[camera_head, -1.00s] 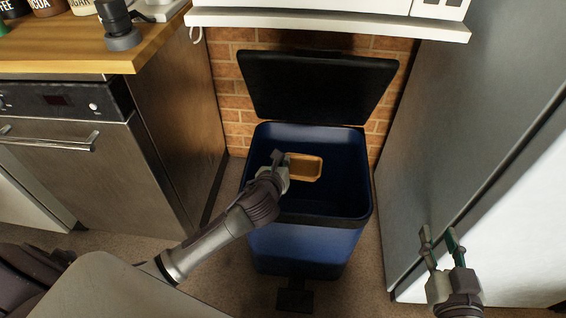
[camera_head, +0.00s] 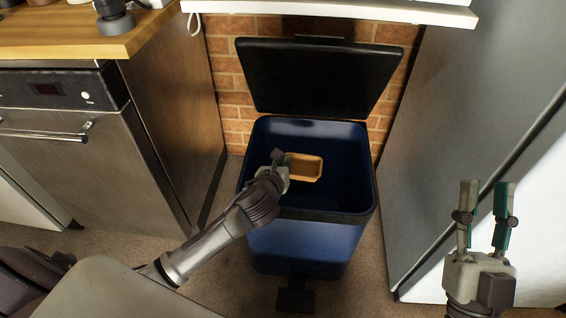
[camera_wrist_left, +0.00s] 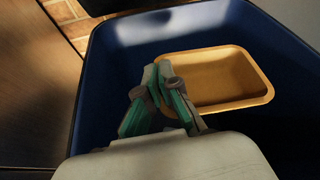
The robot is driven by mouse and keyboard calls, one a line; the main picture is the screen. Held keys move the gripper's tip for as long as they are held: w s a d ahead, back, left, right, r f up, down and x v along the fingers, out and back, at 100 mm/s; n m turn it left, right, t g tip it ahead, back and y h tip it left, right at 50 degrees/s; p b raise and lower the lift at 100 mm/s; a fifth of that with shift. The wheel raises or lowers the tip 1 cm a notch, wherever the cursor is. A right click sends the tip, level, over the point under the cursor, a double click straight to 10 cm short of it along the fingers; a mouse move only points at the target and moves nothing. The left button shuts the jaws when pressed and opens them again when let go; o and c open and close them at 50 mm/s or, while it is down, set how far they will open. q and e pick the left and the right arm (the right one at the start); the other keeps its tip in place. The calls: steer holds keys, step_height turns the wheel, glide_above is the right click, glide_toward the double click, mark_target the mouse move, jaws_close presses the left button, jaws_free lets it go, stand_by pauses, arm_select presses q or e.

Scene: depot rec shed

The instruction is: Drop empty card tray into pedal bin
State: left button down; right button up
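The empty card tray (camera_head: 304,167) is a shallow tan rectangle with rounded corners. It is over the open mouth of the blue pedal bin (camera_head: 305,244), whose black lid (camera_head: 318,76) stands raised at the back. My left gripper (camera_head: 281,158) is shut on the tray's near left edge and holds it there. In the left wrist view the fingertips meet at the rim of the tray (camera_wrist_left: 222,78), with the dark blue bin wall (camera_wrist_left: 112,58) around it. My right gripper (camera_head: 484,190) is open and empty, in front of the grey cabinet at right.
A steel dishwasher-like appliance (camera_head: 95,150) under a wooden counter (camera_head: 80,45) stands left of the bin. A tall grey cabinet (camera_head: 450,110) stands on the right. A white shelf (camera_head: 340,10) is above the lid. The bin's black pedal (camera_head: 295,298) is at its front.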

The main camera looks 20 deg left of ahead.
arm_select(q)
steer(key=shift+f, duration=0.15)
arm_select(e)
steer(key=shift+s+r+t+y, duration=0.3)
steer(key=shift+s+r+t, duration=0.1)
steer(key=shift+s+r, duration=0.2)
arm_select(q)
steer(key=c, duration=1.2)
jaws_free()
steer(key=shift+c, duration=0.2)
steer(key=v, duration=1.2)
